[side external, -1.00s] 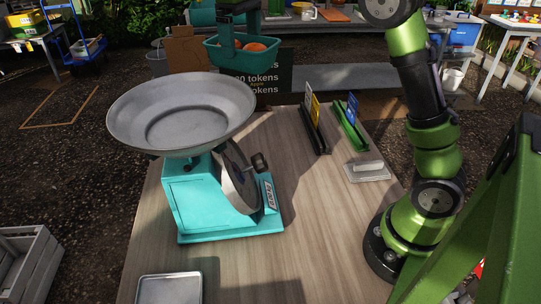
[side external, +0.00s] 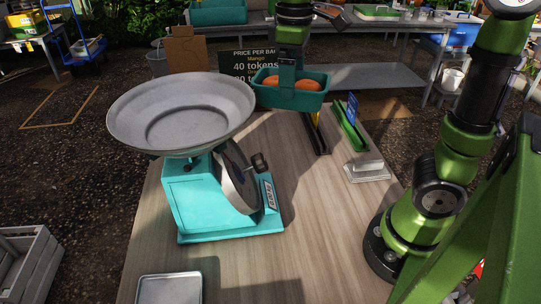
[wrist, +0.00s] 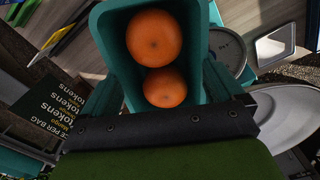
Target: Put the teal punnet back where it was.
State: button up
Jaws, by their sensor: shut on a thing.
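The teal punnet (side external: 290,97) hangs in the air above the far part of the table in the side view, with orange fruit in it. In the wrist view the punnet (wrist: 112,72) shows two orange fruits (wrist: 154,37) inside. The turquoise scale (side external: 215,200) with its grey pan (side external: 182,112) stands to the left of the punnet, apart from it.
The wooden table (side external: 310,240) is clear at front right. A green card holder (side external: 350,128), a dark card holder (side external: 316,135) and a small metal block (side external: 367,170) sit right of the scale. A price board (side external: 238,62) stands behind. A metal tray (side external: 169,289) lies in front.

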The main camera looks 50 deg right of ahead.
jog(key=shift+s+a+f, duration=0.25)
jog(key=shift+s+f, duration=0.4)
jog(key=shift+s, duration=0.3)
jog(key=s+a+f+n, duration=0.8)
jog(key=a+n, duration=0.3)
jog(key=s+a+f+n, duration=0.7)
jog(key=s+a+n, duration=0.1)
jog(key=a+n, duration=0.3)
jog(key=shift+s+f, duration=0.2)
jog(key=shift+f, duration=1.9)
jog(key=shift+s+f, duration=0.2)
jog(key=shift+f, duration=1.9)
